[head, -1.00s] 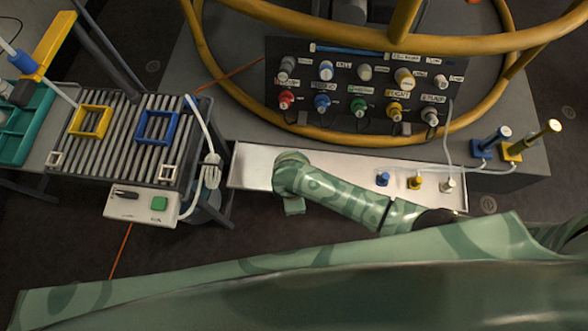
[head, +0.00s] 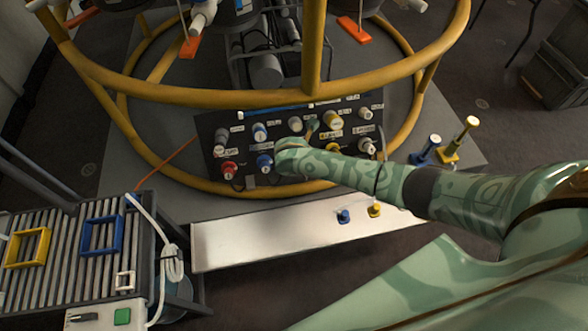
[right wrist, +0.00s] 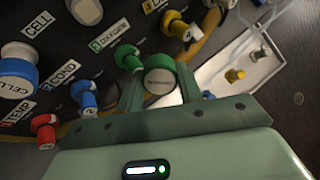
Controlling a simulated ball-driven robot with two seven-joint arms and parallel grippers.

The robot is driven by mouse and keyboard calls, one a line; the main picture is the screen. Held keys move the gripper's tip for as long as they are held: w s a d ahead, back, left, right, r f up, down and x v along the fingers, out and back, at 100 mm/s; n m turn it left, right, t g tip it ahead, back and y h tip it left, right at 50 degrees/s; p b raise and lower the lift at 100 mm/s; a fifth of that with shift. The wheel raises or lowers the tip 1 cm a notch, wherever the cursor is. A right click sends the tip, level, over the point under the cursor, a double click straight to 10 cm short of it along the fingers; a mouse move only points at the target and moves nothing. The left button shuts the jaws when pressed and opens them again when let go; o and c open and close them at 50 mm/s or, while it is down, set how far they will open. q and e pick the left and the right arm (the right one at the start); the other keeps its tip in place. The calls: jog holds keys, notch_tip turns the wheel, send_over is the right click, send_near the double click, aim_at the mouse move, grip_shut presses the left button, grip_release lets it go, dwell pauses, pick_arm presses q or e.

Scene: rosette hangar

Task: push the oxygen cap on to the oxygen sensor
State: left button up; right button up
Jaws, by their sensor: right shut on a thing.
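The green oxygen cap (right wrist: 159,78), with a grey round face, sits between the two fingers of my right gripper (right wrist: 158,94), which is shut on it. The oxygen sensor (right wrist: 128,58), green and under the OXYGEN label, stands on the dark panel just up and left of the cap in the right wrist view. A small gap shows between them in the picture; their distance in depth cannot be told. In the head view my right arm reaches across the panel (head: 210,125) and hides the sensor and cap. My left gripper is not in view.
Neighbouring sensors stand close by: blue (right wrist: 86,95), red (right wrist: 45,128) and yellow (right wrist: 177,25). A white tray (head: 260,235) below the panel holds a blue cap (head: 343,216) and a yellow cap (head: 375,210). A yellow ring frame (head: 200,97) crosses in front.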

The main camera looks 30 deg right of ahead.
aim_at(297, 127)
jog(key=shift+w+d+r+n+t+y, duration=0.2)
jog(key=shift+w+n+t+y, duration=0.3)
jog(key=shift+w+n+t, duration=0.8)
jog(key=shift+w+d+r+n+t+y, duration=0.15)
jog(key=shift+w+n+t+y, duration=0.35)
jog(key=shift+w+n+t, duration=0.75)
jog(key=shift+w+d+r+n+t+y, duration=0.2)
jog(key=shift+w+n+t+y, duration=0.5)
jog(key=shift+w+n, duration=0.95)
jog(key=shift+w, duration=0.2)
jog(key=shift+p, duration=0.35)
jog(key=shift+w+d+f, duration=0.1)
jog(key=shift+w+f, duration=0.15)
jog(key=shift+w, duration=0.15)
jog(key=o, duration=1)
